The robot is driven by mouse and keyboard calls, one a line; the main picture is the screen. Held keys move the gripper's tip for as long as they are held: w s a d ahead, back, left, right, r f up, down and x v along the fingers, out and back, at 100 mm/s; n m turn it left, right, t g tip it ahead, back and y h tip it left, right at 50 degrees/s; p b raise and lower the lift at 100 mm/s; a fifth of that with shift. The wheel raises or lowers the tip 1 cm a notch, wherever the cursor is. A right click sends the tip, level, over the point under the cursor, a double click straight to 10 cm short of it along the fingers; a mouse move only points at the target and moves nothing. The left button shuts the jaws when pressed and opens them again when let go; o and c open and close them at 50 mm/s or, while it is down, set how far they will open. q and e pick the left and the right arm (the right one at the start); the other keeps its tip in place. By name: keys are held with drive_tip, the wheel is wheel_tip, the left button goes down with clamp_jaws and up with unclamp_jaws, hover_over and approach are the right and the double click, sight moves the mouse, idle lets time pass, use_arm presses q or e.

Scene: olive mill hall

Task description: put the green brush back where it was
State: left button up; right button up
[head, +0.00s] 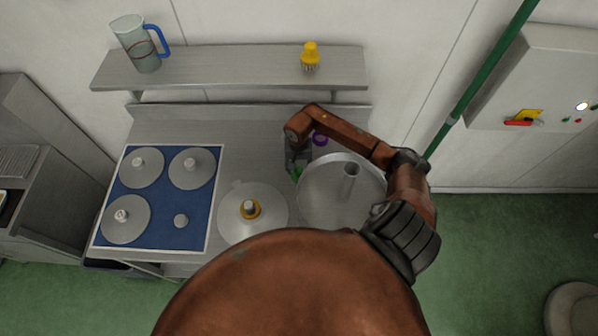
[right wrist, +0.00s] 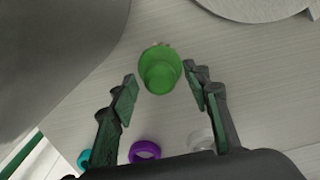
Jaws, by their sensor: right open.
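The green brush (right wrist: 160,72) stands on the steel worktop in the right wrist view, seen from above, with a few bristles showing at its far edge. In the head view only a small green part of it (head: 297,174) shows beside the large round steel dish. My right gripper (right wrist: 160,88) is open, with one finger on each side of the brush and visible gaps to it. In the head view my right gripper (head: 296,160) points down at the back of the worktop, left of the dish. My left gripper is not in view.
A wall shelf (head: 230,72) holds a yellow brush (head: 310,56) and a clear jug (head: 138,45). The round dish (head: 325,200) with a post stands close to my right arm. A purple ring (right wrist: 145,150) lies near the gripper. Steel discs lie on a blue mat (head: 160,230).

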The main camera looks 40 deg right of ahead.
wheel_tip(320, 180, up, 10)
drive_tip(key=b, duration=0.2)
drive_tip(key=shift+b, duration=0.3)
